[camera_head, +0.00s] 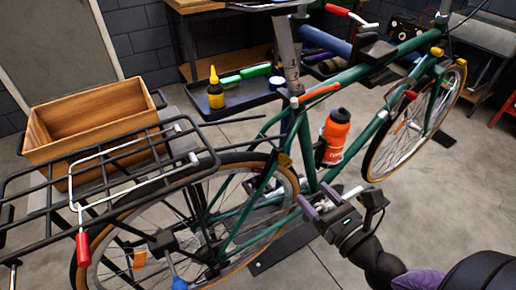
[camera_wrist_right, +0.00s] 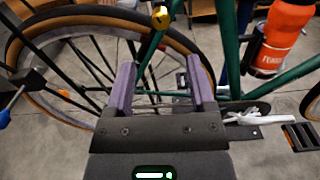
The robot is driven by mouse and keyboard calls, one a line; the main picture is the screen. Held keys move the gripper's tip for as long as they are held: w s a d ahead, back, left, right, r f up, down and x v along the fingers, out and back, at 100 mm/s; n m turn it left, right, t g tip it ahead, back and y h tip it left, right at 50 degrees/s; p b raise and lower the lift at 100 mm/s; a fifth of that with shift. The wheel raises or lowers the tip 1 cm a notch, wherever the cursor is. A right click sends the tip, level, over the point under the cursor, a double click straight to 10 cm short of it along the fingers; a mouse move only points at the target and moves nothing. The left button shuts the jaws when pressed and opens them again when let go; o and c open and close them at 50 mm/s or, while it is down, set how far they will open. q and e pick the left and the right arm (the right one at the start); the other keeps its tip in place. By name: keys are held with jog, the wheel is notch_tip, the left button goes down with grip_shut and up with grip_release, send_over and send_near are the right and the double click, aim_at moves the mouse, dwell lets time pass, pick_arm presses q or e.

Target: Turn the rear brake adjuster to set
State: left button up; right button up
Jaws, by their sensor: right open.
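The green bike (camera_head: 345,75) stands upright across the view. A small gold-yellow knob (camera_head: 284,161) sits on its rear frame stay by the rear wheel (camera_head: 290,190); it looks like the rear brake adjuster, but I cannot be sure. The knob also shows at the top of the right wrist view (camera_wrist_right: 160,17), beyond the fingertips and roughly centred between them. My right gripper (camera_head: 318,199) is open, its purple-grey fingers apart and empty, below and right of the knob in the head view. It is apart from the knob. My left gripper is not in view.
An orange bottle (camera_head: 336,137) hangs on the frame close to my right gripper. A black rack (camera_head: 100,178) covers the rear wheel, with a wooden crate (camera_head: 95,118) behind it. A black tray (camera_head: 235,95) holds a yellow bottle (camera_head: 215,89). The crank and pedal (camera_wrist_right: 300,135) lie to the right.

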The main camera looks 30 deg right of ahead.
aim_at(289, 166)
jog(key=w, duration=0.8)
jog(key=shift+w+a+r, duration=0.1)
jog(key=shift+w+a, duration=0.15)
jog(key=shift+w, duration=0.5)
jog(key=c, duration=0.8)
grip_shut()
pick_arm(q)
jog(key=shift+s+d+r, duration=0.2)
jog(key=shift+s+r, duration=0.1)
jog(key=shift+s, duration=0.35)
